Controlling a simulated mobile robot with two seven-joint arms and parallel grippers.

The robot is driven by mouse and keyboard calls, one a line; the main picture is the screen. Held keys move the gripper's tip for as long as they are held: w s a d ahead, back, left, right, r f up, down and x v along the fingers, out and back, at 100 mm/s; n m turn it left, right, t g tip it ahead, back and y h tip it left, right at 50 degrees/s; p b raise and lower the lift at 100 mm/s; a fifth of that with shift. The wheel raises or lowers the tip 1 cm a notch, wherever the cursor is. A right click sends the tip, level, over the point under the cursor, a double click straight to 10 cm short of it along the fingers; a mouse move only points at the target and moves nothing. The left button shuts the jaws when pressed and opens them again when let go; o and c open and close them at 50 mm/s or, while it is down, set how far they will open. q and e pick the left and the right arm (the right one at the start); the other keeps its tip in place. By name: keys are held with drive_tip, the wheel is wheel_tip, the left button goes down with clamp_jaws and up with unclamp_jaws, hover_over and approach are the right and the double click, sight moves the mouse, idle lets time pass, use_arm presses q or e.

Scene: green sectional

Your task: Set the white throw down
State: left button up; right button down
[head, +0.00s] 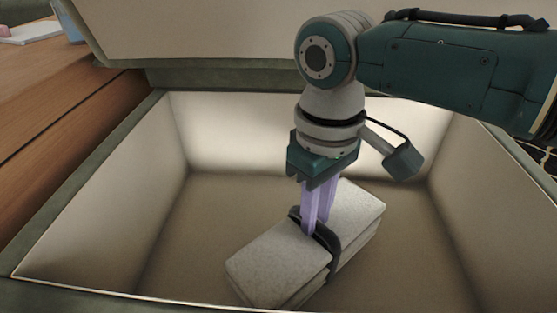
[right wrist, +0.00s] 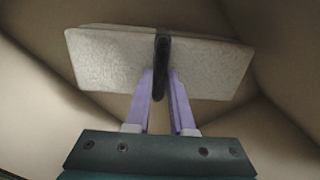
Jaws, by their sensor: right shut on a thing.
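The white throw (head: 275,257) is a folded bundle with a dark strap (head: 328,240) around its middle. It is inside the open storage box (head: 160,230) of the green sectional, low over the floor; I cannot tell whether it touches the floor. My right gripper (head: 314,228) points down from above, its purple fingers shut on the strap at the top of the throw. The right wrist view also shows the throw (right wrist: 105,62) and the strap (right wrist: 162,65) at the fingertips (right wrist: 162,78). My left gripper is not in view.
The box has pale walls and a green rim (head: 85,185). Its raised lid (head: 200,35) stands behind. A wooden surface (head: 60,95) lies at the left. Bare box floor shows left and right of the throw.

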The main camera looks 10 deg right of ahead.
wheel_tip(320, 180, down, 3)
drive_tip(key=b, duration=0.2)
drive_tip(key=shift+w+f+b, duration=0.15)
drive_tip(key=shift+b, duration=0.15)
drive_tip(key=c, duration=0.8)
unclamp_jaws()
drive_tip(key=shift+o, duration=0.2)
